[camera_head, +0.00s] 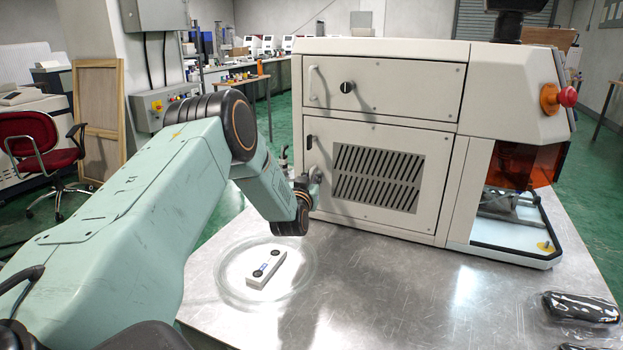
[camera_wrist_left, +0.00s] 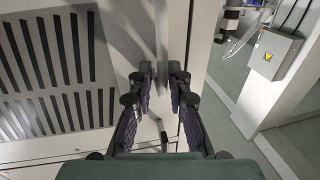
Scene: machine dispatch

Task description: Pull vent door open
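The vent door (camera_head: 425,209) is the cream lower panel with dark slanted slots on the front of the cream machine. It looks shut, flush with the machine front. In the left wrist view, the slotted door (camera_wrist_left: 75,138) fills the left side. My left gripper (camera_head: 312,177) is at the door's left edge in the head view, partly hidden by its own wrist. In the left wrist view, its two fingers (camera_wrist_left: 161,78) are apart, with a slim vertical grey bar (camera_wrist_left: 161,38), seemingly the door handle, between and beyond the tips. Contact cannot be told. My right gripper is not in view.
The machine stands on a metal table (camera_head: 390,290). A round clear dish (camera_head: 232,296) with a white block (camera_head: 266,269) lies below my left wrist. A dark wrapped item (camera_head: 580,307) lies at the right. The table in front of the door is clear.

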